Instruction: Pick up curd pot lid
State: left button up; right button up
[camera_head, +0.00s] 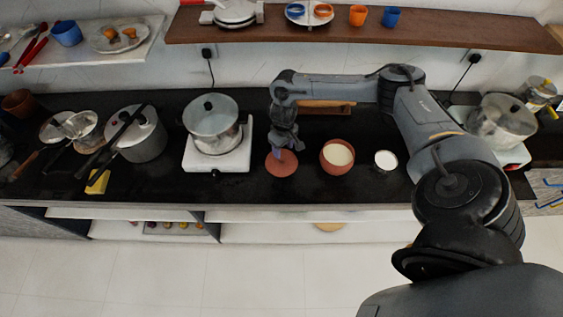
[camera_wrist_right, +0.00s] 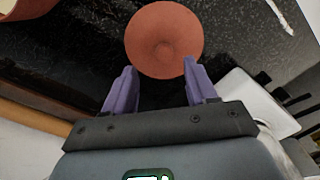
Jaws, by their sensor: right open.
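The curd pot lid (camera_head: 280,166) is a round terracotta disc lying on the black counter. It also shows in the right wrist view (camera_wrist_right: 164,42), with a small knob-like centre. The curd pot (camera_head: 337,157), terracotta and filled with a pale cream content, stands just right of the lid without its cover. My right gripper (camera_head: 284,152) is over the lid, pointing down. In the right wrist view, its two purple fingers (camera_wrist_right: 160,82) are spread apart and empty, with the lid just beyond the tips. Whether the fingers touch the lid cannot be told. My left gripper is not in view.
A small white bowl (camera_head: 386,161) stands right of the pot. A steel cooker (camera_head: 212,122) sits on a white stove (camera_head: 217,156) to the left. A wooden shelf (camera_head: 440,30) runs along the wall behind. Bare counter lies in front of the lid.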

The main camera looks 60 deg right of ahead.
aim_at(282, 158)
jog(key=f, duration=0.4)
jog(key=shift+w+a+f+b, duration=0.15)
jog(key=shift+w+a+b, duration=0.05)
jog(key=shift+a+b, duration=0.1)
jog(key=shift+f, duration=0.5)
jog(key=shift+c, duration=0.3)
grip_shut()
jog(key=shift+r, duration=0.2)
